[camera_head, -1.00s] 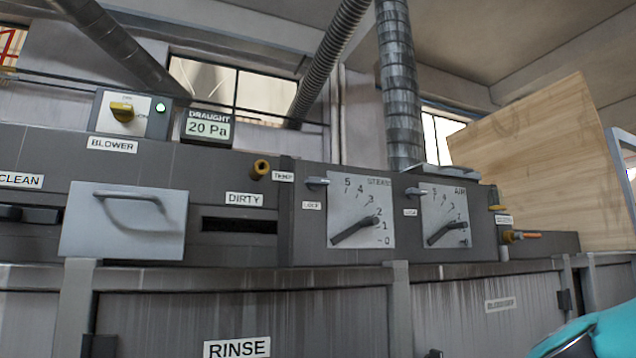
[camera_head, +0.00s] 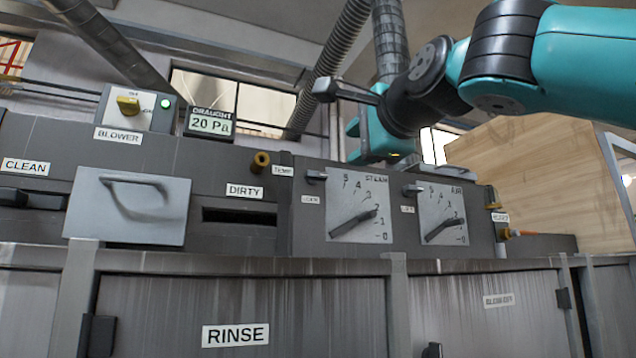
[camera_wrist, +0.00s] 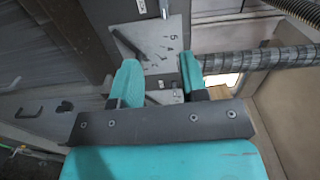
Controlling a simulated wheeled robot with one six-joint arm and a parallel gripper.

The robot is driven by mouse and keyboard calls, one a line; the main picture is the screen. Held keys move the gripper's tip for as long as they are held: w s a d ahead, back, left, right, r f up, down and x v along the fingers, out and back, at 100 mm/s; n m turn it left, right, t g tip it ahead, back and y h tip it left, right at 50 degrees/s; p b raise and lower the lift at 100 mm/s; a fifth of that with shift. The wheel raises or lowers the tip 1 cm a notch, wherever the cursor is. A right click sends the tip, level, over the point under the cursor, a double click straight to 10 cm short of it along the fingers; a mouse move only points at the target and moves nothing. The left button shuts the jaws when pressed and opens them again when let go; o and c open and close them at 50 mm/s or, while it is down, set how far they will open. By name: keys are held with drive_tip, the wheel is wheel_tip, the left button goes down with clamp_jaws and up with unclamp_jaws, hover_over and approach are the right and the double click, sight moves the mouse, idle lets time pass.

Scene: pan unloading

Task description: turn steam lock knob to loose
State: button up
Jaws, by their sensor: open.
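The steam lock knob (camera_head: 316,175) is a small grey lever at the upper left of the steam dial plate (camera_head: 338,226), above a small white label. It lies roughly level, pointing right. In the wrist view the knob (camera_wrist: 164,10) is at the top edge, beyond the fingers. My gripper (camera_head: 368,145) is above and to the right of the steam plate, in front of the duct. In the wrist view its teal fingers (camera_wrist: 158,82) are apart with nothing held between them. The gripper is clear of the knob; the exact depth gap is hard to judge.
A brass valve (camera_head: 261,160) sticks out at the left. Ducts (camera_head: 390,40) rise behind the panel.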

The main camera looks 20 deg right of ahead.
drive_tip(key=p, duration=1.7)
approach(318, 174)
drive_tip(key=w, duration=0.6)
drive_tip(key=w+a, duration=0.1)
drive_tip(key=w, duration=0.2)
drive_tip(key=shift+r, duration=0.2)
drive_tip(key=shift+w+f, duration=0.15)
drive_tip(key=shift+w, duration=0.45)
clamp_jaws()
